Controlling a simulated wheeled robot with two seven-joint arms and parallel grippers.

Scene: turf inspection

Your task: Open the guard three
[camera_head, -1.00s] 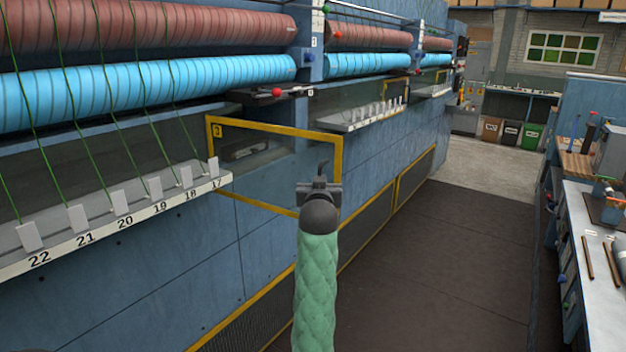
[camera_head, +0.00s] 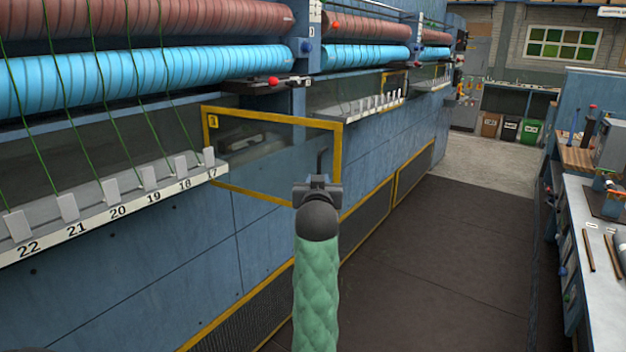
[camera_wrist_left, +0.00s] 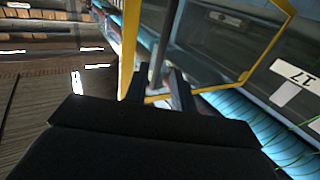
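Guard three is a clear panel in a yellow frame (camera_head: 270,121) with a "3" plate at its top left corner, on the machine front. Its yellow frame also shows close up in the left wrist view (camera_wrist_left: 268,48). A thin dark upright bar, which looks like its handle (camera_head: 320,162), stands near its right edge; it shows as a grey bar in the left wrist view (camera_wrist_left: 160,50). My left gripper (camera_head: 318,184), on the green-sleeved arm, is at the bar's lower end. In the left wrist view its fingers (camera_wrist_left: 160,92) are apart, with the bar between or just beyond them. My right gripper is not visible.
A white numbered ledge (camera_head: 110,215) with green threads runs left of the guard, under blue rollers (camera_head: 150,75). A workbench (camera_head: 590,250) with tools stands at the right. The dark floor aisle (camera_head: 450,260) between is clear.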

